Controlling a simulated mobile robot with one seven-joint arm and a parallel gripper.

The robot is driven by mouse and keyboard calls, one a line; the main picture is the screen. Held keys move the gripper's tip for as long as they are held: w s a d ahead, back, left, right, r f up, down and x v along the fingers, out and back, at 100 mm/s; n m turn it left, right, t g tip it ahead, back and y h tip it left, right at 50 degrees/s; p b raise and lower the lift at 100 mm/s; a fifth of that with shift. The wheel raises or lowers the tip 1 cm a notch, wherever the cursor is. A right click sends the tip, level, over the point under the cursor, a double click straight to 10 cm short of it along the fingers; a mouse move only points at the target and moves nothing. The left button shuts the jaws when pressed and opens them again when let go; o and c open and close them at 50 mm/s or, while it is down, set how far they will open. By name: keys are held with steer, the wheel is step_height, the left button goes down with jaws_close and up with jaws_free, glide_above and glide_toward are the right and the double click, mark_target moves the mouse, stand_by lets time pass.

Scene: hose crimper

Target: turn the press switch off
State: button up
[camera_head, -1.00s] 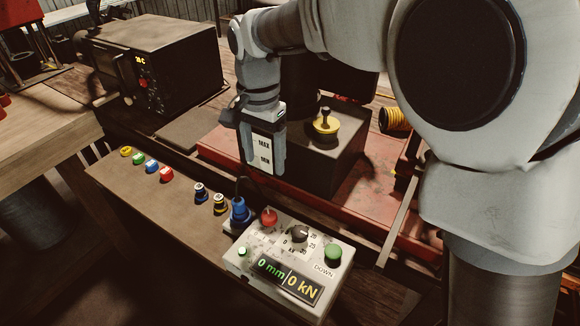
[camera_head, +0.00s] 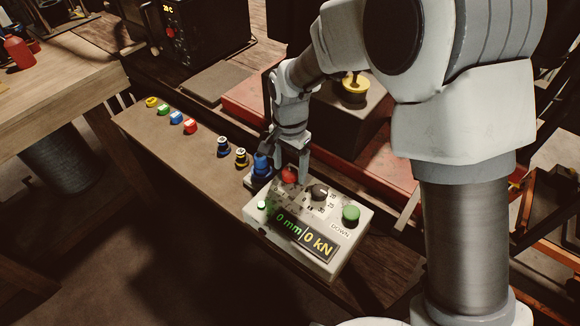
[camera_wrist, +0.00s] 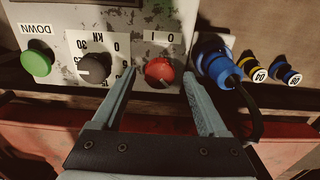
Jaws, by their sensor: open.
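The press control box (camera_head: 300,240) is a worn white panel with a lit display reading 0 mm and 0 kN. Its red rotary switch (camera_head: 289,175) also shows in the wrist view (camera_wrist: 159,72), with 0 and I marks beside it. My gripper (camera_head: 291,168) is open at the switch. In the wrist view its fingers (camera_wrist: 160,78) stand on either side of the red knob, with gaps between, not closed on it. The body of the knob is partly covered by the fingers in the head view.
A blue plug (camera_wrist: 213,60) with a black cable is close beside one finger. A black dial (camera_head: 319,192) and green DOWN button (camera_head: 351,213) share the panel. Several coloured caps (camera_head: 176,117) line the bench's left side. The red press base (camera_head: 245,95) lies behind.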

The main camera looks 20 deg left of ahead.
steer(key=shift+f, duration=0.2)
jaws_close()
stand_by(0.3)
